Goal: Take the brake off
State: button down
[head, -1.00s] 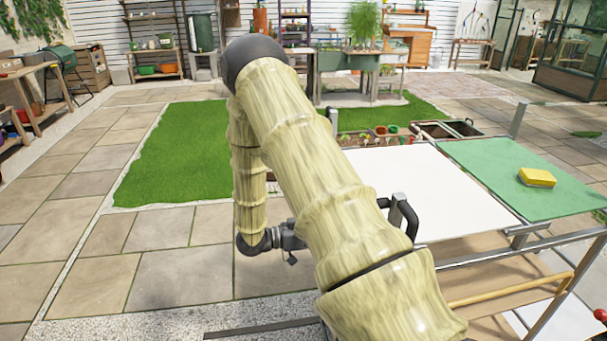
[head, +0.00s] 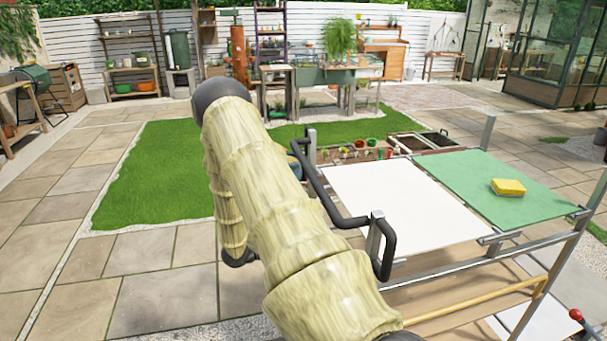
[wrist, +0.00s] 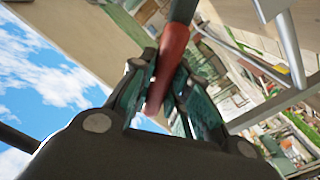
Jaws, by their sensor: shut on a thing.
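In the wrist view, a lever with a red grip (wrist: 173,48) and a dark shaft runs down from the top between my fingers. My gripper (wrist: 160,80) is shut on the red grip, with its teal-padded fingers on both sides of it. I take this lever for the brake, but its foot is out of view. In the head view my gripper and the lever are hidden behind my arm. The cart (head: 385,205) stands to the right of my arm, with a white top panel, a green panel and a black push handle (head: 330,195).
A yellow sponge (head: 508,187) lies on the green panel. A red knob (head: 576,314) shows at the cart's lower right. Planter boxes (head: 420,141) stand behind the cart. Lawn (head: 150,175) and paving (head: 60,245) to the left are free.

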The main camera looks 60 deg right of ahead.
jog(key=shift+w, duration=0.1)
jog(key=c, duration=1.5)
grip_release()
jog(key=shift+d, duration=0.1)
jog(key=shift+o, duration=0.7)
jog(key=shift+w+d+f, duration=0.1)
jog(key=shift+f, duration=0.05)
jog(key=shift+a, duration=0.25)
jog(key=v, duration=1.1)
jog(key=shift+w, duration=0.35)
